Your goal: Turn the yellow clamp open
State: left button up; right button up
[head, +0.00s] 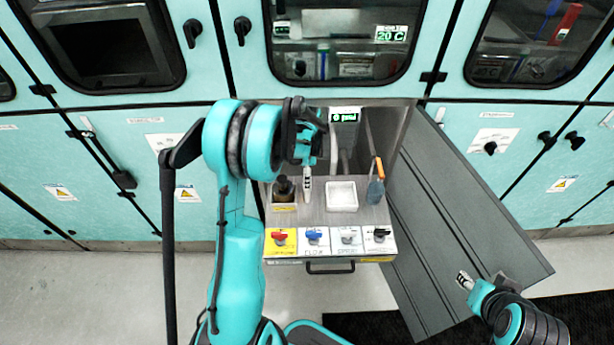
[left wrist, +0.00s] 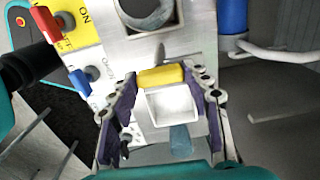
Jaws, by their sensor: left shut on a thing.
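The yellow clamp (left wrist: 160,77) shows in the left wrist view as a short yellow bar lying across the picture. My left gripper (left wrist: 160,86) has a fingertip at each end of it and is shut on it. In the head view my left gripper (head: 307,185) points down over the pull-out drawer's top, and I cannot make out the clamp there. The pipe or fitting behind the clamp is partly hidden. My right gripper (head: 464,280) is at the lower right, away from the drawer; its opening is too small to judge.
A white square tray (head: 330,184) sits on the drawer top, with a dark bottle (head: 283,187) to its left and a blue tool with an orange handle (head: 376,190) to its right. Coloured switches (head: 314,236) line the front. A grey open door (head: 450,225) stands at right.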

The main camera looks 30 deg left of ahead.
dwell(0.3)
pick_arm(q)
jog(key=o, duration=1.2)
jog(key=shift+c, duration=0.2)
jog(key=shift+r, duration=0.1)
notch_tip(320, 180, up, 12)
